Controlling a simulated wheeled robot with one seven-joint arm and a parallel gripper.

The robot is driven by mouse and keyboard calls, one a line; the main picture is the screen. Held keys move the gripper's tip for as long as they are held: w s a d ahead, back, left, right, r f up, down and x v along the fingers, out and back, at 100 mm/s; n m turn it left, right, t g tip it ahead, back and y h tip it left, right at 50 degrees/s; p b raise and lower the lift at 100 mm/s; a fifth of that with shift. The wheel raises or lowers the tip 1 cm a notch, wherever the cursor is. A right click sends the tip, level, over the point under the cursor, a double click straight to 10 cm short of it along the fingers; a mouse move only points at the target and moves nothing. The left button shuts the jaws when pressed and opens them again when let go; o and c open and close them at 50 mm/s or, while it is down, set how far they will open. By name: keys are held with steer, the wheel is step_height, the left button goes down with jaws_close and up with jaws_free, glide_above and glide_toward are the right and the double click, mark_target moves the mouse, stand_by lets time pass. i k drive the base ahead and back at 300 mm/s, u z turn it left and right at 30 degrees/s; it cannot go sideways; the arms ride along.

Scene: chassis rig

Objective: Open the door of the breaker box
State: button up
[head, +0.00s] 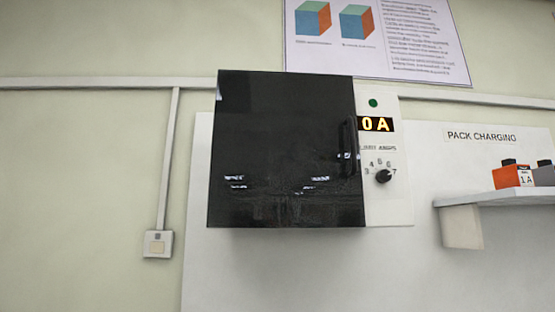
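The breaker box has a glossy black door (280,150) that faces me in the head view and looks closed. A dark vertical handle (350,147) is on the door's right side. To the right of the door is a white control panel (398,205) with a lit display (376,124) reading "0 A", a green light (373,103) and a black knob (383,176) with numbers around it. The inside of the box is hidden. My gripper is not in view.
A shelf (490,200) at the right holds orange and dark packs (513,176) under a "PACK CHARGING" sign (482,137). A poster (375,45) hangs above. A switch (158,244) with a conduit is at lower left. The space before the door looks clear.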

mark_target(283, 153)
steer(key=k, duration=1.2)
steer(key=u, duration=0.4)
steer(key=i, duration=0.7)
steer(key=z, duration=0.4)
